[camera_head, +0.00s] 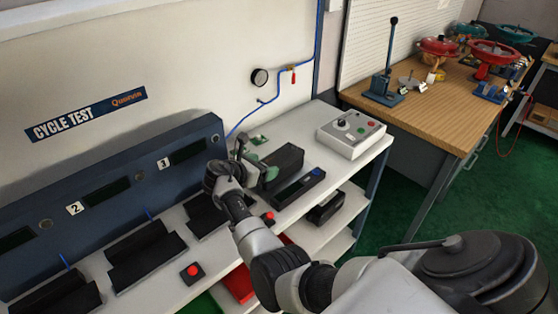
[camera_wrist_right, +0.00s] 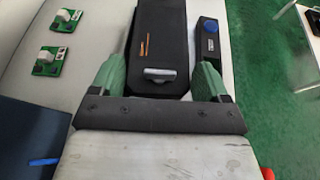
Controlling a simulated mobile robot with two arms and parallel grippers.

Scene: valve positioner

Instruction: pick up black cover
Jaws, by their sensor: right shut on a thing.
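The black cover (camera_head: 284,166) is a dark box-like piece at the right end of the white bench, beside the station marked 3. It also shows in the right wrist view (camera_wrist_right: 158,35), with a small grey handle and two orange marks on it. My right gripper (camera_head: 264,172) has its green fingers on either side of the cover and is shut on it. I cannot tell whether the cover rests on the bench or is slightly raised. My left gripper is not in view.
A black tray-like holder with a blue part (camera_head: 299,188) lies right of the cover. A grey control box (camera_head: 350,133) stands beyond it. Two small green boards (camera_wrist_right: 57,38) lie left in the wrist view. A wooden table (camera_head: 440,108) with red valves is at the back right.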

